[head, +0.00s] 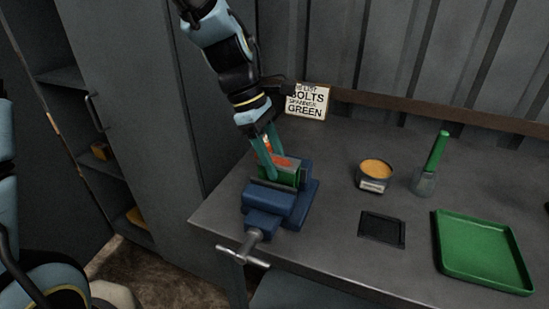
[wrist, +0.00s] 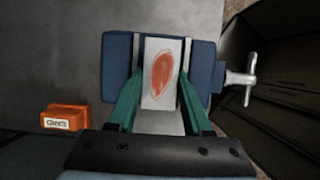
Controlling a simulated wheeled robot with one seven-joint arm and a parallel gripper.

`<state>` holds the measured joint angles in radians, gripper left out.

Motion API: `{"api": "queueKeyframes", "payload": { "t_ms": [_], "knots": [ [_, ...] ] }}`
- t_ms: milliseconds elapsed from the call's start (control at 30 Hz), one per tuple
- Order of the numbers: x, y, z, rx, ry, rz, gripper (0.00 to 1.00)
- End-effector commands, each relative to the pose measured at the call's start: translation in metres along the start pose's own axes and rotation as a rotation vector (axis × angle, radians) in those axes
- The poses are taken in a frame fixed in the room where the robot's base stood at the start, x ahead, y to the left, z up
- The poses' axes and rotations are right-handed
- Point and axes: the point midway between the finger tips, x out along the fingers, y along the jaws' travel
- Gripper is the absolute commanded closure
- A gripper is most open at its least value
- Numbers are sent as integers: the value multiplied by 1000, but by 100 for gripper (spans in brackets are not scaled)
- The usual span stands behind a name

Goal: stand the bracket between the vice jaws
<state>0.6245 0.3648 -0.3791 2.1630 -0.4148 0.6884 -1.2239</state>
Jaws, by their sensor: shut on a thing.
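The blue vice (head: 265,203) stands at the table's left front corner, its screw handle facing forward. It also shows in the wrist view (wrist: 117,62), with pale jaw plates on both inner sides. The bracket (wrist: 161,72) is a light grey piece with an orange-red patch on its upper face. Seen from above, it lies between the two jaws, with narrow gaps at its sides. In the head view, its orange patch (head: 283,160) shows over the vice. My gripper (head: 276,168) is shut on the bracket with its teal fingers, also in the wrist view (wrist: 161,88). The bracket's lower end is hidden.
An orange labelled box (wrist: 65,117) lies beside the vice. To the right stand a tin (head: 374,176), a green-handled tool (head: 436,155), a dark flat pad (head: 382,229) and a green tray (head: 440,249). A sign (head: 307,101) stands behind. A cabinet is at left.

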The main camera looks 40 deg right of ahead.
Motion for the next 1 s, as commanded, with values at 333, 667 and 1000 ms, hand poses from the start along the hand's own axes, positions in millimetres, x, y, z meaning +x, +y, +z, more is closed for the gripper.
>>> {"api": "queueKeyframes", "payload": {
  "t_ms": [333, 667, 1000],
  "knots": [
    [6, 0, -2, 1, 0, 0, 100],
    [15, -2, -6, 0, 1, -6, 100],
    [18, -3, -8, 2, 4, -8, 20]
  ]
}}
